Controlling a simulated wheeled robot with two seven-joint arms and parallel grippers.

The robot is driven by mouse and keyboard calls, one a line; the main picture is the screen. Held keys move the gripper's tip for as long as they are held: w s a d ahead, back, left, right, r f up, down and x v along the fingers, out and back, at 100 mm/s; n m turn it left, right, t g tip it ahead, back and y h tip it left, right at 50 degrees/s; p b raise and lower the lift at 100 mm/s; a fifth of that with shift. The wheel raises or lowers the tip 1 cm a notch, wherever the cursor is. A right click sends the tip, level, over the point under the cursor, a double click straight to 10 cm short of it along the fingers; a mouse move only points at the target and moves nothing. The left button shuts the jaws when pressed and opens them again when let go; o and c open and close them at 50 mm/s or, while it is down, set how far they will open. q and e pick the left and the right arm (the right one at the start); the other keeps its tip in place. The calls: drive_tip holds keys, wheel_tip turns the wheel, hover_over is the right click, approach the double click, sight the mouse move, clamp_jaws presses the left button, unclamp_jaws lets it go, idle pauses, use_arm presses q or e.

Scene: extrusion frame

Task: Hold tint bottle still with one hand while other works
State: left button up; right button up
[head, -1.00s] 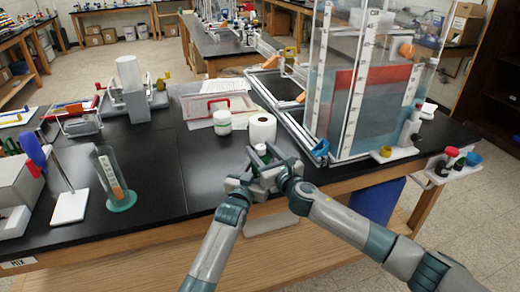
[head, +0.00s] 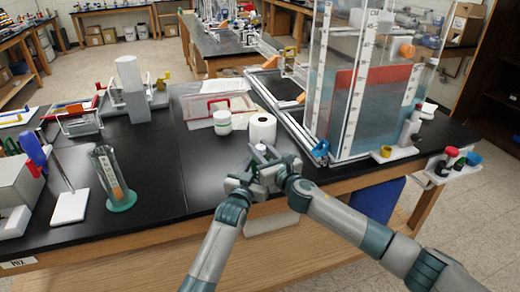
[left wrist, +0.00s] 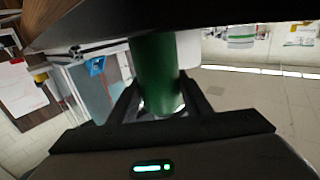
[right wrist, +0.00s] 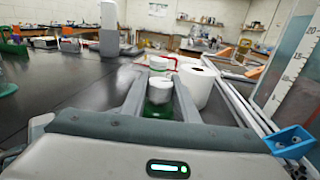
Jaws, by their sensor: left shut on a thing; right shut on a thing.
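The tint bottle is a small green bottle with a whitish cap. In the head view only its top (head: 261,149) shows between my grippers, at the bench's front edge. The left wrist view shows its green body (left wrist: 156,72) between the fingers of my left gripper (head: 248,178), which is shut on it. My right gripper (head: 271,167) is shut on the bottle from the right side. In the right wrist view the green bottle with its pale cap (right wrist: 160,84) stands between its fingers. The fingers hide much of the bottle in the head view.
A white lidded jar (head: 222,122) and a white roll (head: 262,129) stand just behind my grippers. A large clear tank (head: 365,110) with a blue clip (head: 320,148) is close on the right. A cylinder with a green base (head: 120,198) stands left; the bench between is clear.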

drive_tip(key=shift+n+y, duration=0.3)
drive_tip(key=shift+y, duration=0.1)
drive_tip(key=n+g+y, duration=0.5)
drive_tip(key=y, duration=0.1)
drive_tip(key=shift+w+g, duration=0.1)
drive_tip(key=shift+g, duration=0.3)
use_arm(q)
drive_tip(key=shift+d, duration=0.1)
use_arm(e)
drive_tip(key=shift+n+g+y, duration=0.6)
drive_tip(key=shift+n+g, duration=0.3)
drive_tip(key=shift+g, duration=0.3)
use_arm(q)
drive_tip(key=shift+s, duration=0.1)
use_arm(e)
drive_tip(key=shift+f+n+g+y, duration=0.1)
drive_tip(key=shift+n+g+y, duration=0.6)
drive_tip(key=shift+n+g, duration=0.85)
drive_tip(key=shift+s+a+g, duration=0.15)
drive_tip(key=shift+s+g, duration=0.2)
drive_tip(key=shift+g, duration=0.3)
drive_tip(key=o, duration=1.1)
drive_tip(key=shift+c, duration=0.2)
drive_tip(key=shift+w, duration=0.1)
